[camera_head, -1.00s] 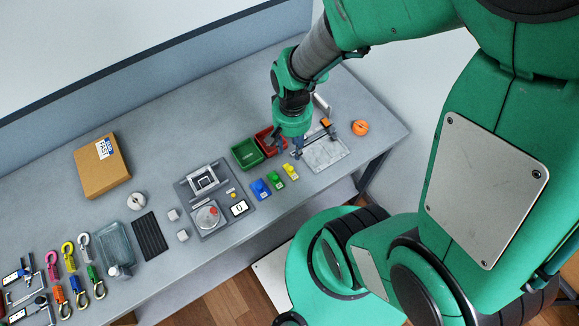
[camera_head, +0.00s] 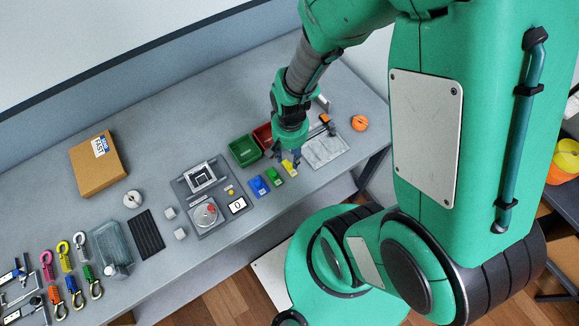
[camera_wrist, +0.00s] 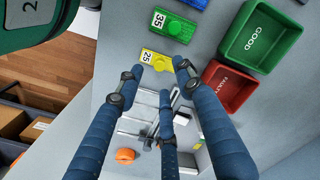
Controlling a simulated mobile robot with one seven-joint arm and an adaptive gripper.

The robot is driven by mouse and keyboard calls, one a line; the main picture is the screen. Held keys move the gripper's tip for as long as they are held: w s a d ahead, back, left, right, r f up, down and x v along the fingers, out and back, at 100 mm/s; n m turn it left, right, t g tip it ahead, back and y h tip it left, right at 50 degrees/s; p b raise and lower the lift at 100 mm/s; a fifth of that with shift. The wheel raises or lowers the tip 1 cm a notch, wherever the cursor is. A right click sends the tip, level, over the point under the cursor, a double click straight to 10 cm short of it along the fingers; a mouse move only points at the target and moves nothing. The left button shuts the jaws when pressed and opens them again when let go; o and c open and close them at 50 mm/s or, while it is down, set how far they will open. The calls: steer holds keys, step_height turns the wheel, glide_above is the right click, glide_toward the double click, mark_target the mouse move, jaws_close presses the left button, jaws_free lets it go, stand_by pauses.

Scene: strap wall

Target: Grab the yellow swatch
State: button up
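The yellow swatch (camera_head: 290,167) lies on the grey table at the right end of a row with a green swatch (camera_head: 274,176) and a blue swatch (camera_head: 258,186). In the wrist view the yellow swatch (camera_wrist: 157,60) shows a white label reading 25 and lies just beyond my fingertips. My gripper (camera_wrist: 152,72) has its blue fingers spread apart with nothing between them. In the head view my gripper (camera_head: 285,156) is above and right beside the yellow swatch and partly covers it.
A green GOOD bin (camera_wrist: 260,36) and a red FAULTY bin (camera_wrist: 228,86) stand close to the swatches. An orange round object (camera_head: 359,123) and a pale panel (camera_head: 325,150) are to the right. A cardboard box (camera_head: 98,165) stands at the left.

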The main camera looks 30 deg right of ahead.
mark_target(290, 165)
steer(key=shift+f+b, duration=0.8)
steer(key=shift+f, duration=1.8)
jaws_close()
